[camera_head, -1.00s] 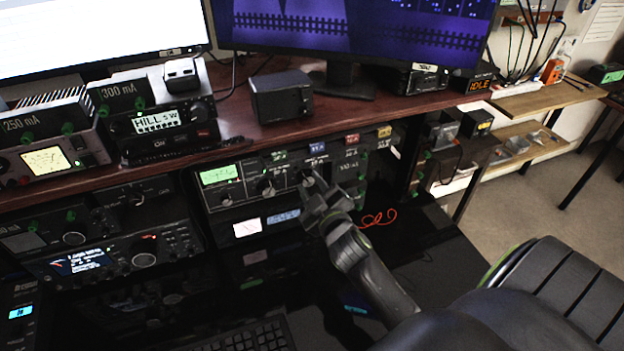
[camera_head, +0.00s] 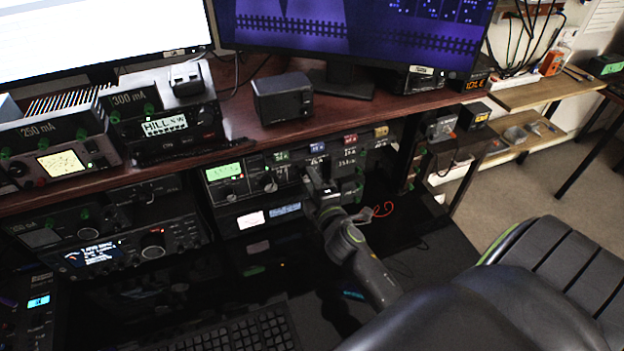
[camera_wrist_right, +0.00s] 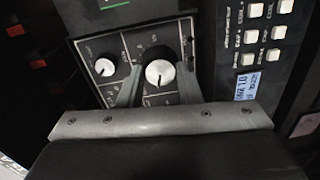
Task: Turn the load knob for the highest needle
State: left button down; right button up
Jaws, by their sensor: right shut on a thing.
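The tuner (camera_head: 243,197) is a dark unit under the shelf, with a lit green display (camera_head: 223,172) and a row of knobs. Any needle on it is too small to read. My right gripper (camera_head: 312,176) is at the right part of its front panel and hides the knob there. In the right wrist view my right gripper (camera_wrist_right: 160,82) has one finger on each side of a large knob (camera_wrist_right: 160,73) with a pale cap and dark pointer, shut on it. A smaller pale knob (camera_wrist_right: 105,68) sits to its left. The labels are unreadable, so I cannot confirm which is the load knob.
A second unit with lit white and blue displays (camera_head: 250,220) sits below the tuner. White buttons (camera_wrist_right: 256,10) fill a panel at right in the wrist view. A black box (camera_head: 283,97) stands on the shelf above. A chair (camera_head: 555,265) is at lower right.

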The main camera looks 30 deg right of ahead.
jog(key=shift+n, duration=0.5)
jog(key=o, duration=1)
jog(key=shift+c, duration=0.2)
jog(key=v, duration=1.7)
jog(key=shift+s+a, duration=0.15)
jog(key=shift+a, duration=0.05)
jog(key=shift+r, duration=0.1)
dwell(0.6)
